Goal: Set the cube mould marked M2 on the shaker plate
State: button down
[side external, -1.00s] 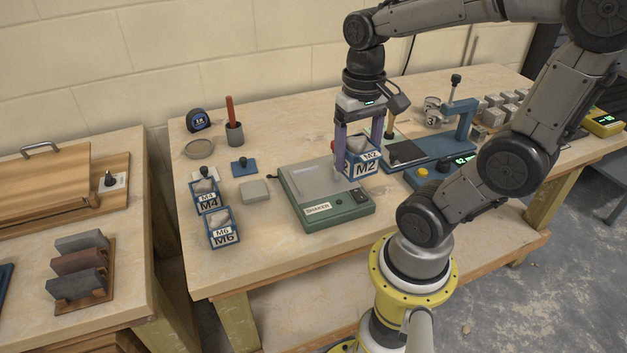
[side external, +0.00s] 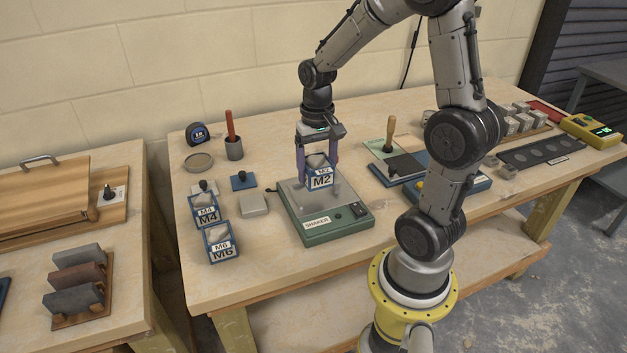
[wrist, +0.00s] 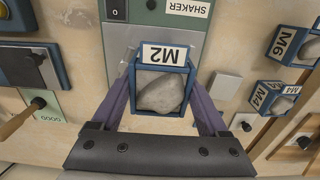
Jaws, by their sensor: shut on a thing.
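The blue cube mould marked M2 (side external: 321,179) holds grey mortar and is upright between the fingers of my gripper (side external: 318,170). In the wrist view the mould (wrist: 163,82) sits between the two purple fingers of my gripper (wrist: 163,95), which is shut on it. The shaker, a green box (side external: 337,234) with a grey plate (side external: 295,200) on top, lies under the mould in the side view. The mould is over the plate's back part; I cannot tell whether it touches the plate.
Moulds M4 (side external: 206,216) and M6 (side external: 222,252) stand left of the shaker, beside a small grey block (side external: 254,205). A trowel (side external: 390,135) and a blue device (side external: 470,185) are to the right. The plate's front left part is clear.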

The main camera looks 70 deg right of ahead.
aim_at(314, 181)
jog(key=shift+w+d+f, duration=0.2)
jog(key=shift+w+f, duration=0.25)
jog(key=shift+w+d+f, duration=0.1)
jog(key=shift+w+f, duration=0.05)
jog(key=shift+f, duration=1.6)
jog(key=shift+f, duration=0.1)
jog(key=shift+c, duration=0.8)
grip_release()
